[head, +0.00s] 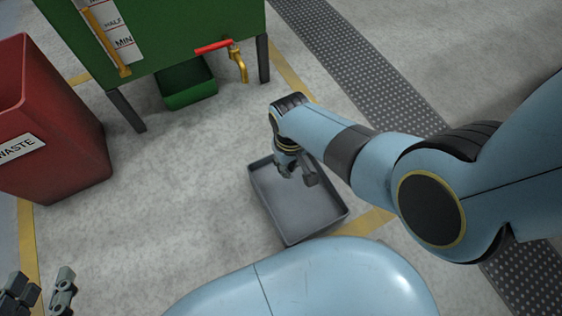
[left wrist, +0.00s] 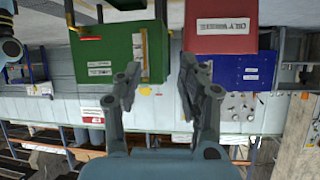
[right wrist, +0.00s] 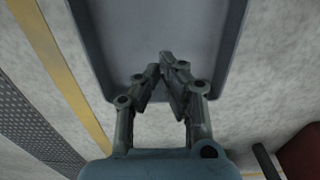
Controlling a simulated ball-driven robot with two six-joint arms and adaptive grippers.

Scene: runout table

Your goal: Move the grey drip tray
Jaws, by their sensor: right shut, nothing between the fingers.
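The grey drip tray (head: 290,200) lies on the concrete floor in the middle of the head view, just in front of my rounded blue base. My right gripper (head: 296,172) is over the tray's far part, pointing down, and partly hides it. In the right wrist view the tray (right wrist: 112,62) fills the upper middle, and my right gripper (right wrist: 167,58) has its fingertips together with nothing between them, over the tray's near edge. My left gripper (head: 42,290) is at the lower left corner of the head view; in the left wrist view (left wrist: 160,78) its fingers are apart and empty.
A green tank (head: 170,40) on legs has a brass tap (head: 238,62) with a red lever. A small green bin (head: 186,84) sits under it. A red waste bin (head: 50,130) stands at the left. Floor between bins and tray is clear. A dark studded strip (head: 350,55) crosses the floor.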

